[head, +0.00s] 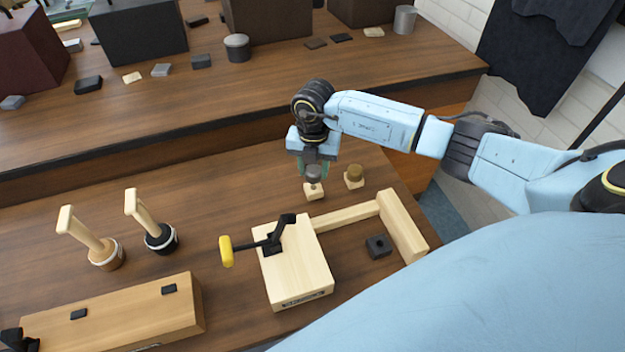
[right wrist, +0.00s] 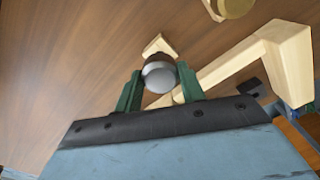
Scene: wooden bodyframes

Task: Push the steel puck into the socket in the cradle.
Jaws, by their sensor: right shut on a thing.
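My right gripper (head: 314,168) is shut on the steel puck (head: 314,173), a short grey cylinder. In the right wrist view the puck (right wrist: 159,73) sits between the green fingertips (right wrist: 158,88). A small pale wooden stand (head: 314,193) is just below the puck; I cannot tell whether they touch. The wooden cradle (head: 400,228) has a rail and an end bar, joined to a thick block (head: 295,275). A small black square piece with a dark hole, which looks like the socket (head: 378,246), lies inside its corner. My left gripper is not in view.
A black clamp with a yellow handle (head: 226,251) stands on the thick block. A brass puck (head: 355,173) sits on a second stand to the right. Two wooden-handled stamps (head: 105,252) and a long wooden box (head: 120,315) are at the left. A raised shelf (head: 260,95) holds boxes behind.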

